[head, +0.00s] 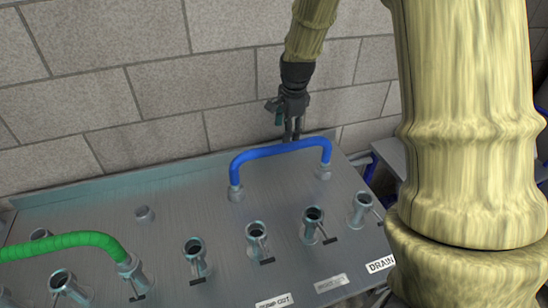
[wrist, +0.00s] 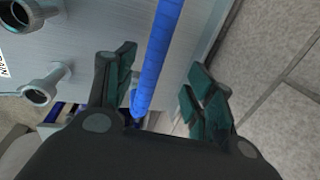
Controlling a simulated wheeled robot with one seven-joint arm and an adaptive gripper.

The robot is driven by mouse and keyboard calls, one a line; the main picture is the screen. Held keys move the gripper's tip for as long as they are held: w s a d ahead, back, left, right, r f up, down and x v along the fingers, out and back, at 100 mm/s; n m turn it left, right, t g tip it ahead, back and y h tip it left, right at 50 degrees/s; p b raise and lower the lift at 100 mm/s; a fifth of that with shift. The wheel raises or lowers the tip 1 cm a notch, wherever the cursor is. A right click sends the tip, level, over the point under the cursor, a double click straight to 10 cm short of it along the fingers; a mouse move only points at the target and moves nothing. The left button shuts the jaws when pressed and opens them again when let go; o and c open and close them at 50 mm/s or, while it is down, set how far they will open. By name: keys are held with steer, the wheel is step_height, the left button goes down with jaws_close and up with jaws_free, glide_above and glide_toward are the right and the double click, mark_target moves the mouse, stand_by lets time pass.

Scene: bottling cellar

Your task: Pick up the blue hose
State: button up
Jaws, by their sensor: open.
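The blue hose (head: 282,150) is an arch over the metal panel in the head view, both ends down at fittings near the panel's back. In the wrist view the blue hose (wrist: 156,60) runs between my open fingers, from the top edge down to the palm side, with nothing gripped. My gripper (head: 292,132) points down at the right part of the arch in the head view; its fingertips are just behind or at the hose, and I cannot tell if they touch. In the wrist view my gripper (wrist: 163,72) has a gap on both sides of the hose.
A green hose (head: 70,239) bends over the panel (head: 185,185) at the left. Several open pipe stubs with small handles, such as one stub (head: 313,218), stand along the front. A DRAIN label (head: 381,264) is at the right. A block wall (head: 180,95) rises close behind.

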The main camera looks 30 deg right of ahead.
mark_target(285, 147)
steer(key=f, duration=0.3)
steer(key=f+p, duration=0.1)
steer(key=f, duration=0.1)
steer(key=shift+w, duration=0.3)
steer(key=shift+s+f+p, duration=0.3)
steer(key=shift+s+p, duration=0.15)
steer(key=shift+p, duration=0.25)
steer(key=f, duration=0.1)
steer(key=w+f, duration=0.1)
steer(key=f+p, duration=0.1)
steer(key=shift+w+d+f, duration=0.1)
steer(key=shift+w+f, duration=0.15)
steer(key=shift+w, duration=0.05)
steer(key=shift+s, duration=0.2)
steer(key=shift+w, duration=0.1)
steer(key=shift+f, duration=0.1)
steer(key=c, duration=1.1)
